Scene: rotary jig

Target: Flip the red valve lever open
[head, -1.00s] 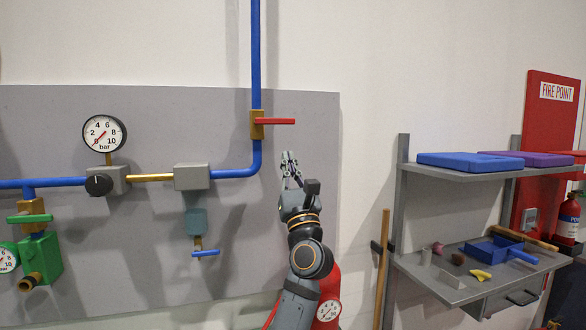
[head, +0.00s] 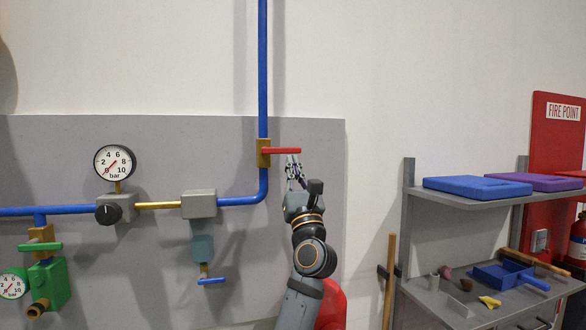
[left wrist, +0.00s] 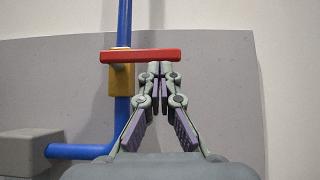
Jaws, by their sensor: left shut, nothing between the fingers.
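The red valve lever (head: 282,151) sticks out level to the right from a brass valve body (head: 263,160) on the vertical blue pipe. In the left wrist view the red lever (left wrist: 141,55) lies crosswise, with the brass valve body (left wrist: 122,80) behind its left part. My left gripper (head: 293,161) is just below the lever's right part, pointing up. Its fingertips (left wrist: 161,68) are shut together and empty, close under the lever's outer end. I cannot tell whether they touch it. My right gripper is not in view.
The blue pipe (head: 263,70) runs up the grey panel (head: 150,260). A gauge (head: 115,162), a grey block (head: 198,204) and a green valve (head: 48,285) are to the left. A shelf (head: 465,200) with blue and purple trays stands right. Wall space above the lever is free.

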